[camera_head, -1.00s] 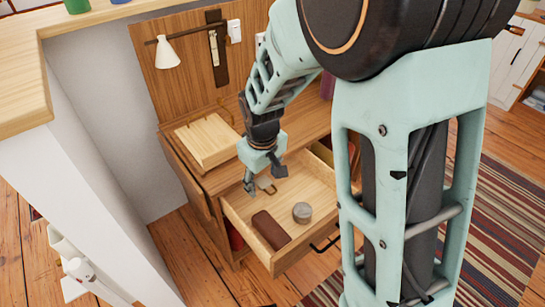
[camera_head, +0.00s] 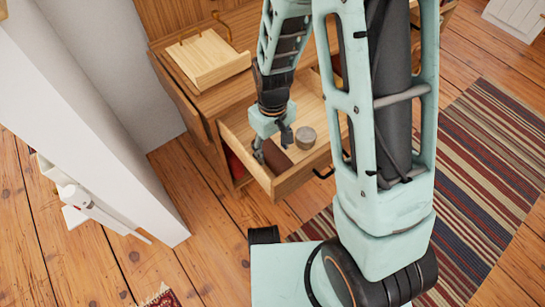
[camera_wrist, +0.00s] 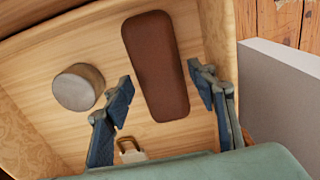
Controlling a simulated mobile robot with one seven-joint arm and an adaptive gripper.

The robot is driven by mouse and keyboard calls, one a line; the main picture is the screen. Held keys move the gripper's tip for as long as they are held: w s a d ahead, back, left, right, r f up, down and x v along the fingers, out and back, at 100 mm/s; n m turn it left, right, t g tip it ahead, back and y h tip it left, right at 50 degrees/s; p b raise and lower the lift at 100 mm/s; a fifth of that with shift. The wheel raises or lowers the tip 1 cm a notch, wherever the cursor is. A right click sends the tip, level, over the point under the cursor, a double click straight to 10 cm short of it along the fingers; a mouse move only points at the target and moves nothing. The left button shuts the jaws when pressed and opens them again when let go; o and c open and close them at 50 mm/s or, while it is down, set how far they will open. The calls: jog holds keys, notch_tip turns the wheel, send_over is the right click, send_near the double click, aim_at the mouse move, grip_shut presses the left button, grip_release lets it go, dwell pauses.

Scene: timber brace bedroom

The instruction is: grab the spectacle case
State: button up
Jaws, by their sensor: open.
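The spectacle case is a dark brown, rounded, elongated case (camera_wrist: 155,50) lying in the open wooden drawer (camera_head: 302,172). In the head view the case (camera_head: 277,157) is partly hidden by my gripper (camera_head: 272,146). My gripper is open and empty above the drawer. In the wrist view its two blue-grey fingers (camera_wrist: 160,83) stand apart, one on each side of the case's lower half as seen. I cannot tell how far the fingertips are above the case, and no contact shows.
A round grey-lidded tin (camera_wrist: 78,88) lies in the drawer left of the case in the wrist view. A small metal padlock-like item (camera_wrist: 131,151) lies near the left finger. Drawer walls surround the case. A wooden tray (camera_head: 208,60) sits on the desk.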

notch_tip(320, 180, down, 2)
jog(key=shift+f, duration=0.2)
jog(key=shift+r, duration=0.1)
jog(key=c, duration=1)
jog(key=shift+r, duration=0.1)
